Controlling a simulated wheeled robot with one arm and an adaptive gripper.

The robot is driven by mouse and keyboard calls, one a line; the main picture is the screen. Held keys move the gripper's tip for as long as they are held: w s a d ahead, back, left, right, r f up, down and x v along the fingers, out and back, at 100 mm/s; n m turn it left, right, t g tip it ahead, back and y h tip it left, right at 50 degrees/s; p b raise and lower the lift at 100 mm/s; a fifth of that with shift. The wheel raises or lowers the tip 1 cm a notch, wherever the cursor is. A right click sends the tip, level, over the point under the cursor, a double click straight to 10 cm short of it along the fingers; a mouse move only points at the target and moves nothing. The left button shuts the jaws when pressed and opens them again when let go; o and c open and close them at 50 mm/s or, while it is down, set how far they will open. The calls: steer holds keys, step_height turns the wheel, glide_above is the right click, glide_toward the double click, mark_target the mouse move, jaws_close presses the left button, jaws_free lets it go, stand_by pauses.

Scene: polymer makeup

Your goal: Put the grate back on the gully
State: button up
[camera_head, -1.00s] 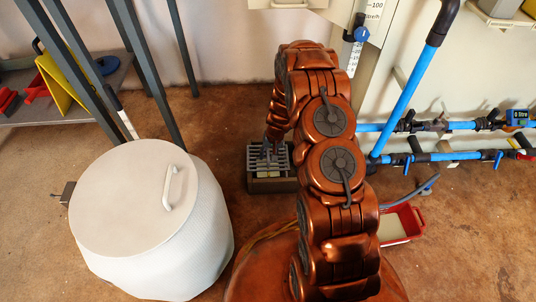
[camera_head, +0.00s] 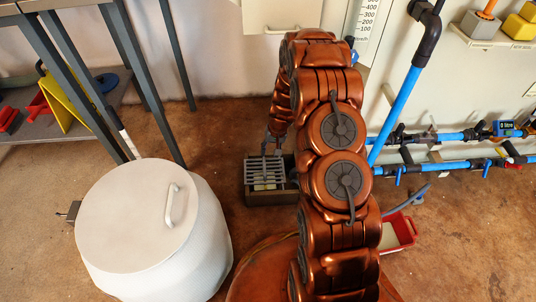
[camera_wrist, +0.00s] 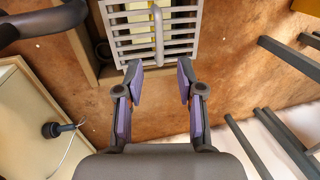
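The grey slatted grate (camera_head: 258,166) lies at the gully (camera_head: 268,198), a dark box-like frame on the floor. In the wrist view the grate (camera_wrist: 122,37) has a raised bar handle (camera_wrist: 158,35). My gripper (camera_wrist: 159,65) is open, its two purple-padded fingers apart, with the handle's near end between or just beyond the tips. In the head view my gripper (camera_head: 272,142) is just above the grate.
A white lidded drum (camera_head: 150,235) stands left of the gully. Blue pipes (camera_head: 400,110) and valves run along the right wall. A red tray (camera_head: 401,232) lies right of my arm. A shelf (camera_head: 80,120) with a yellow piece stands at left.

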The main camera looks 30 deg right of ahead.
steer(key=s+a+r+n+g, duration=0.1)
steer(key=s+a+r, duration=0.45)
steer(key=r, duration=0.45)
steer(key=s+a+r+n+g, duration=0.1)
steer(key=s+a+r+n, duration=0.1)
steer(key=s+a+r, duration=0.6)
steer(key=s+r+n+g+h, duration=0.1)
steer(key=s+r, duration=0.6)
steer(key=s, duration=0.5)
steer(key=s+r+g+h, duration=0.1)
steer(key=s+r, duration=0.6)
steer(key=s, duration=0.5)
steer(key=shift+s+r+n, duration=0.25)
steer(key=shift+r+n, duration=0.15)
